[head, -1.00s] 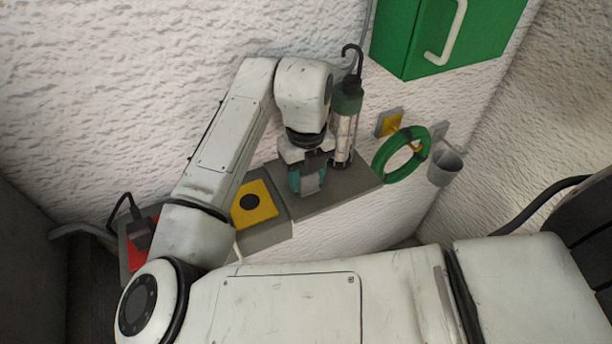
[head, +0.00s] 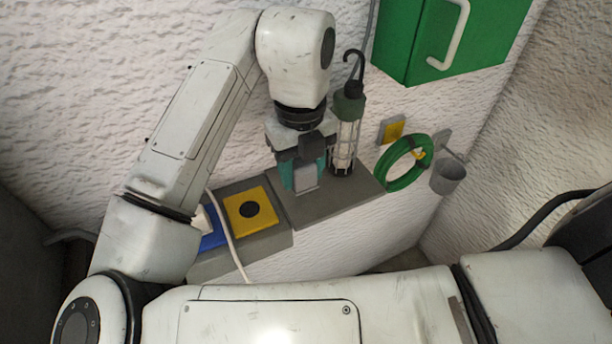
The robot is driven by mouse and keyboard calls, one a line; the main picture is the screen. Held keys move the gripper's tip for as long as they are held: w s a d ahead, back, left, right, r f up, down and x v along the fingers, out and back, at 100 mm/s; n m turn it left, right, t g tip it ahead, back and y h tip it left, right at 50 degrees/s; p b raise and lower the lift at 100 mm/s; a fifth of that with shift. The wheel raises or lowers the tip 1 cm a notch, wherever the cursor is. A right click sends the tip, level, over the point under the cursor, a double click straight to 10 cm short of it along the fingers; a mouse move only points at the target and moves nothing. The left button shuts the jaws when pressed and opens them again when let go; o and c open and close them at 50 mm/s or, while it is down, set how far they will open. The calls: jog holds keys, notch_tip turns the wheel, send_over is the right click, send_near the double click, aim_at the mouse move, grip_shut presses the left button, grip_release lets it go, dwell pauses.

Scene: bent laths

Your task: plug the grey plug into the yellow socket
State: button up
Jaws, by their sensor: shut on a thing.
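The yellow socket (head: 232,207) is a yellow square plate with a dark round opening, set on the grey ledge left of my gripper. My gripper (head: 303,174), with teal fingers, points down over the ledge's right part, to the right of the socket and apart from it. It is shut on a light grey block, which looks like the grey plug (head: 306,180). The fingers partly cover the plug. I cannot tell whether its lower end touches the ledge.
A caged work lamp (head: 347,130) stands close right of my gripper. A blue plate (head: 212,239) with a white plug and cord (head: 230,245) is left of the socket. A green hose ring (head: 404,163), grey cup (head: 448,178) and green cabinet (head: 437,40) are on the wall.

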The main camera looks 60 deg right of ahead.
jog(key=s+a+r+b, duration=0.1)
jog(key=s+a+r, duration=0.2)
jog(key=a, duration=0.6)
jog(key=shift+r+b, duration=0.3)
jog(key=shift+r, duration=0.45)
